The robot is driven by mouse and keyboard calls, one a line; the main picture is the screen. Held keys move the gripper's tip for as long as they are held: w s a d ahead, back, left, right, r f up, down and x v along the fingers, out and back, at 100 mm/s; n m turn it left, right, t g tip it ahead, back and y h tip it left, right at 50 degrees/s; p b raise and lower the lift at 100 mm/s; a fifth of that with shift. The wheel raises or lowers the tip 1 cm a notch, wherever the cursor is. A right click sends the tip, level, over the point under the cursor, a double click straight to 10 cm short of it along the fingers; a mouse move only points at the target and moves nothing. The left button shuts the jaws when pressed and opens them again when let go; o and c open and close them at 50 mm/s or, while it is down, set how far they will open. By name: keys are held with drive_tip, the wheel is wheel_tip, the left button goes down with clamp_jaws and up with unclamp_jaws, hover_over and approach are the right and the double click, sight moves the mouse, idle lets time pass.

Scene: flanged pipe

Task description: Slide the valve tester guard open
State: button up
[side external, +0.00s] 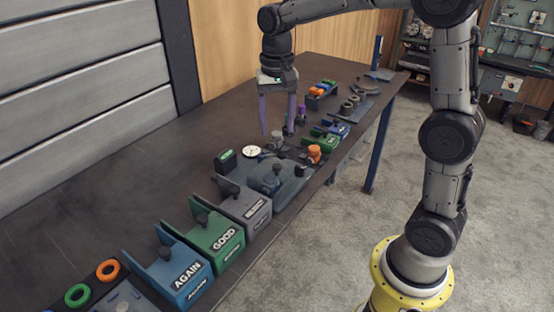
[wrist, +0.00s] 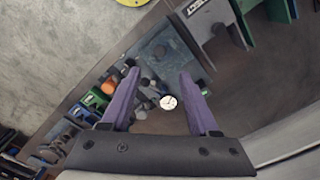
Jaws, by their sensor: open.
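The valve tester (side external: 290,185) is a blue-grey unit with a dark knob at the front edge of the bench, in the middle of the side view. It also shows in the wrist view (wrist: 160,45), just beyond the fingertips. I cannot clearly tell its guard from its body, or how far it is slid. A round white gauge (side external: 251,152) lies behind it and shows between my fingers in the wrist view (wrist: 168,102). My gripper (side external: 277,131) has two purple fingers, spread apart and empty, pointing down above the bench behind the tester's far end.
Blue AGAIN (side external: 187,276), green GOOD (side external: 223,243) and grey (side external: 251,211) bins line the front edge. A small dark box with a green display (side external: 226,160) stands near the gauge. Orange-topped parts (side external: 314,152) and several small holders lie farther along. The bench's back left is clear.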

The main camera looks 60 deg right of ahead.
sight(277, 165)
wheel_tip(277, 165, down, 11)
drive_tip(key=shift+r, duration=0.1)
idle(0.4)
clamp_jaws()
idle(1.3)
